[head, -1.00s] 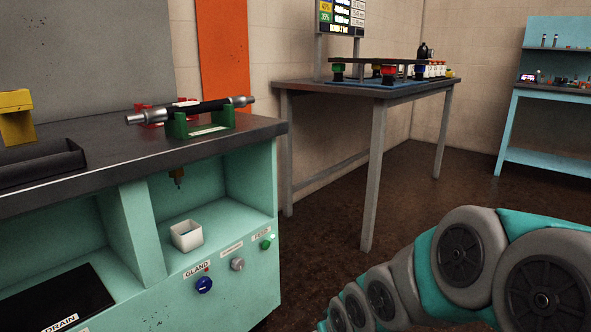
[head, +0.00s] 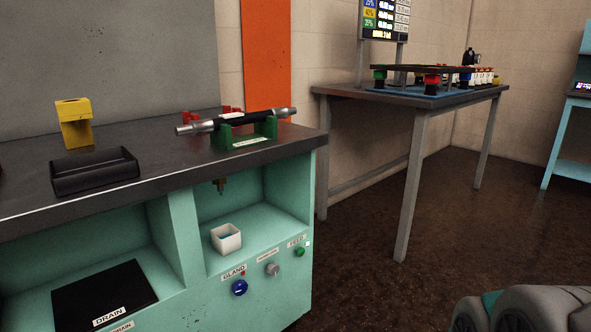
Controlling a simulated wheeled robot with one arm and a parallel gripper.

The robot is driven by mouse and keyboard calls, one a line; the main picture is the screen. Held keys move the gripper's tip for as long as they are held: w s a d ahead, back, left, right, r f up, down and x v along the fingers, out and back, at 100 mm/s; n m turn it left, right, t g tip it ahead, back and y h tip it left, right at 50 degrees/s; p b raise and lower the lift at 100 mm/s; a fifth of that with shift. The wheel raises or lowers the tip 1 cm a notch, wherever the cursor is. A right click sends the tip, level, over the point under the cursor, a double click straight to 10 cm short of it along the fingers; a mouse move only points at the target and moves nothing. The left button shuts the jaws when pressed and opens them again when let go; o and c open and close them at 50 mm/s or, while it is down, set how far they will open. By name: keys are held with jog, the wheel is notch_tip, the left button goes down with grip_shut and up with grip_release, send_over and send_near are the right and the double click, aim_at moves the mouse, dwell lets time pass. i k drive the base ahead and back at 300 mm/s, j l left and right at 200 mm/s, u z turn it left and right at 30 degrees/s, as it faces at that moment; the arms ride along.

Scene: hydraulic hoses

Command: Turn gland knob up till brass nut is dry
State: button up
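The blue gland knob (head: 239,288) is on the front panel of the teal bench, under a label reading GLAND (head: 234,272). A small red spot shows just above the knob. A brass-coloured nut or fitting (head: 220,185) hangs under the bench top, above a white cup (head: 226,238) with something blue inside. Whether the brass part is wet is too small to tell. My gripper is not in view; only part of my arm shows at the bottom right, well apart from the knob.
A grey knob (head: 272,269) and a green FEED knob (head: 299,252) sit right of the gland knob. A hose (head: 240,121) rests in a green cradle (head: 262,136) on the bench top, near a black tray (head: 95,173) and yellow block (head: 74,122). The floor at right is clear.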

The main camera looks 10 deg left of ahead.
aim_at(240, 287)
jog(key=u, duration=3.25)
jog(key=z, duration=2.2)
jog(key=k+l, duration=0.1)
jog(key=l, duration=0.35)
jog(key=k+l, duration=0.1)
jog(key=l, duration=0.35)
jog(key=k+l, duration=0.1)
jog(key=l, duration=0.35)
jog(key=u, duration=0.05)
